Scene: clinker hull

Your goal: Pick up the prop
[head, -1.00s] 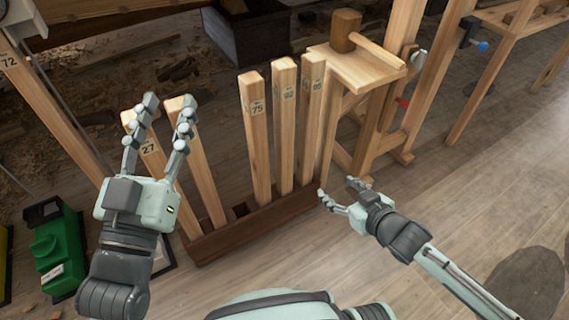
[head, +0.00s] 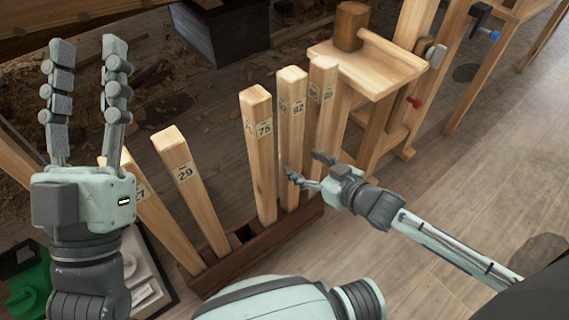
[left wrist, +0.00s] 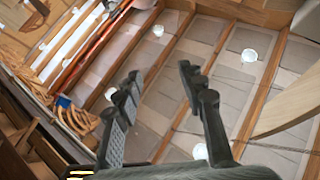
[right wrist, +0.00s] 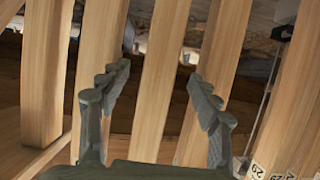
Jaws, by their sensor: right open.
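The props are square wooden posts leaning in a dark wooden rack (head: 215,278). One is marked 29 (head: 190,185), one 75 (head: 260,155) and one 92 (head: 291,100); another stands just right of 92 (head: 322,95). A further prop (head: 160,225) is partly behind my left gripper. My right gripper (head: 305,166) is open in front of the right-hand props. In the right wrist view its fingers (right wrist: 158,75) are apart, with a post (right wrist: 160,90) showing between them; contact cannot be told. My left gripper (head: 87,50) is open, empty and raised at the left.
A wooden stand holds a mallet (head: 350,30) at the back right, close to the props. A green case (head: 28,285) and a white tray (head: 148,280) lie at the lower left. The left wrist view shows wooden ribs (left wrist: 175,70).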

